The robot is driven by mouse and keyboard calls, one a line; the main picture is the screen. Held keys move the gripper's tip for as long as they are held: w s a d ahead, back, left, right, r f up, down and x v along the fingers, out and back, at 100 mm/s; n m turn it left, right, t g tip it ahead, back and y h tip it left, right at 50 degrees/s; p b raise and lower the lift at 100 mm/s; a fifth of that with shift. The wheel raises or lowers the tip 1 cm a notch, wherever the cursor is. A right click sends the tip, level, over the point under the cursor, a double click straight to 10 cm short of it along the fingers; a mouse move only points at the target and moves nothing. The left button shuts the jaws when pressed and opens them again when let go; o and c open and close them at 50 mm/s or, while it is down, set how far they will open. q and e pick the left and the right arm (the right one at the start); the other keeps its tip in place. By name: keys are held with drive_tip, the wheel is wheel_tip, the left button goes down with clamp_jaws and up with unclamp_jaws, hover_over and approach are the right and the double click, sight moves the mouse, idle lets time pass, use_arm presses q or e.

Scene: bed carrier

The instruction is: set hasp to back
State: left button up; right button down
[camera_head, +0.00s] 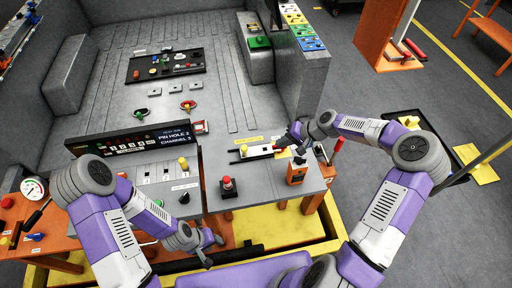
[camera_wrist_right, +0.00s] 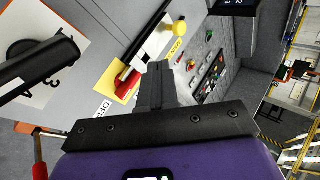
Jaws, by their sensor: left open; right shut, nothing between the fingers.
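A pale sliding fitting (camera_head: 258,151), which I take to be the hasp, lies on the right half of the grey bench top (camera_head: 211,178). It has a yellow knob (camera_head: 244,150) at its left and a red part (camera_head: 276,148) at its right. Yellow labels sit beside it, too small to read. My right gripper (camera_head: 297,133) is shut and empty, just right of it. In the right wrist view its fingers (camera_wrist_right: 155,84) are close to the red part (camera_wrist_right: 129,83); contact cannot be told. The yellow knob (camera_wrist_right: 179,28) is farther off. My left gripper (camera_head: 213,244) is open and empty near the bench front.
A red button (camera_head: 227,183) stands in front of the fitting. An orange box (camera_head: 296,174) and a red-handled lever (camera_head: 337,147) are to the right. A black display panel (camera_head: 130,140) stands left.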

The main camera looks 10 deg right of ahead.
approach(254, 155)
drive_tip(key=shift+w+a+f, duration=0.35)
drive_tip(key=shift+a, duration=0.25)
drive_tip(key=shift+w+a+f, duration=0.3)
drive_tip(key=shift+w+a, duration=0.05)
drive_tip(key=shift+a, duration=0.25)
drive_tip(key=shift+w+a+f+p, duration=0.1)
drive_tip(key=shift+w+a+p, duration=0.2)
drive_tip(key=shift+a, duration=0.25)
drive_tip(key=shift+w+a+f+p, duration=0.1)
drive_tip(key=shift+w+a+p, duration=0.15)
drive_tip(key=shift+a, duration=0.25)
use_arm(q)
drive_tip(key=shift+r, duration=0.65)
use_arm(e)
drive_tip(key=shift+w+a+f, duration=0.1)
drive_tip(key=shift+w+a, duration=0.3)
drive_tip(key=shift+a, duration=0.25)
drive_tip(key=shift+a, duration=0.1)
